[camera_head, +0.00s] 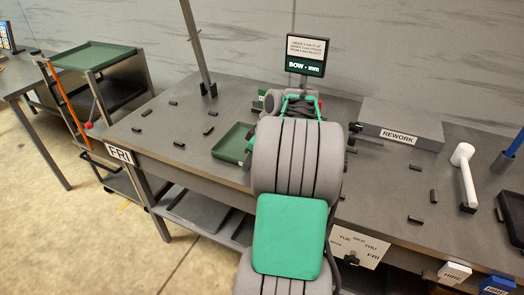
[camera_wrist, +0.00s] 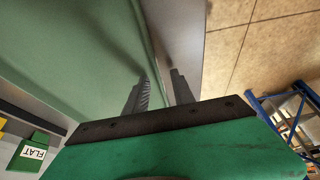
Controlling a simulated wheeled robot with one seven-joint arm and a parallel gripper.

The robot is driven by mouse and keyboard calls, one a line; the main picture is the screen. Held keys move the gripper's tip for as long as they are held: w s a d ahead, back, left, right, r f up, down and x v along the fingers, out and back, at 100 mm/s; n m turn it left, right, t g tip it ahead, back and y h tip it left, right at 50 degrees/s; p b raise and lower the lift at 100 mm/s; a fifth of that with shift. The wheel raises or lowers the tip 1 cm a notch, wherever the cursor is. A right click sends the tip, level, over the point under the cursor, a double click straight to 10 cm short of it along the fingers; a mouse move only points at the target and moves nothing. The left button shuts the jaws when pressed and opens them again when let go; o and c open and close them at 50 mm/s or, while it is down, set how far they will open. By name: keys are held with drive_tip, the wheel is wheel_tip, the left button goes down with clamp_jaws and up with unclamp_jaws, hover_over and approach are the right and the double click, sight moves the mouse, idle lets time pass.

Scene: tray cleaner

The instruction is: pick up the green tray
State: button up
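A shallow green tray (camera_head: 231,142) lies on the grey workbench near its front edge, with its right side hidden behind my arm. In the wrist view the green tray (camera_wrist: 75,45) fills the upper left, close to the camera. My gripper (camera_wrist: 160,85) is open there, with a gap between its two dark fingers. The left finger is over the tray's inside and the right one is beyond its rim, over grey. I cannot tell whether either finger touches the rim. In the head view my arm hides the gripper. Another green tray (camera_head: 95,56) rests on the cart at the left.
Several small dark blocks stand on the workbench (camera_head: 165,122). A grey REWORK box (camera_head: 400,125), a white hammer-like tool (camera_head: 465,172) and a sign (camera_head: 306,55) are also there. A dark post (camera_head: 198,48) rises at the back. Blue shelving (camera_wrist: 292,112) shows beyond the floor.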

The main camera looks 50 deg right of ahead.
drive_tip(key=shift+c, duration=0.3)
clamp_jaws()
drive_tip(key=shift+r, duration=0.1)
idle(0.9)
